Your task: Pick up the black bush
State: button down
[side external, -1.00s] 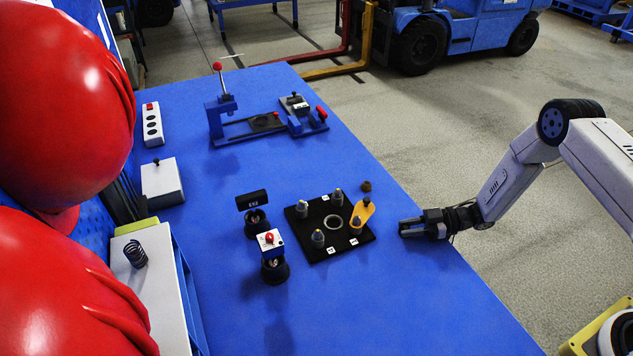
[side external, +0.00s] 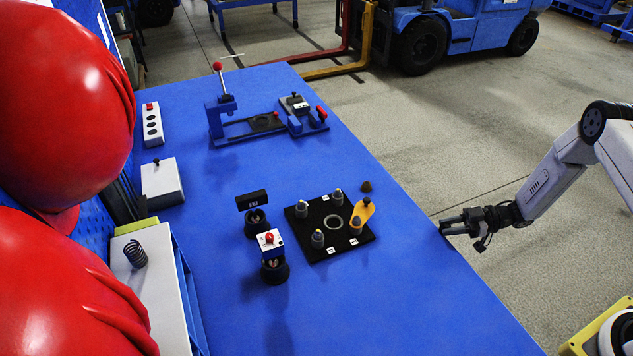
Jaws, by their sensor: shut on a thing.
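My gripper (side external: 447,227) is at the right edge of the blue table, held above it. Its dark fingers are shut on a small dark thing, which I take to be the black bush. The bush is hard to make out against the fingers at this size.
Several grey pegs stand on the plate, with a yellow piece (side external: 360,216) at its right side. A red-button box (side external: 270,243) is left of the plate. A blue lever press (side external: 221,118) stands farther back. The table's front right is clear.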

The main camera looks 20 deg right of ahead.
jog(key=f+v, duration=0.1)
jog(key=v, duration=0.6)
jog(key=shift+s+d+f, duration=0.15)
jog(key=shift+s+d, duration=0.05)
jog(key=shift+d, duration=0.15)
jog(key=shift+w, duration=0.1)
jog(key=w+a+r+m+t+h, duration=0.35)
jog(key=w+a+r+t, duration=0.2)
jog(key=w+r, duration=0.4)
jog(key=s+a+r+m+t+h, duration=0.1)
jog(key=a+r+m+t+h, duration=0.3)
jog(key=a+r+m+h, duration=0.4)
jog(key=shift+r+m+h, duration=0.95)
jog(key=shift+r+h, duration=0.6)
jog(key=shift+r, duration=0.55)
jog(key=shift+a, duration=0.1)
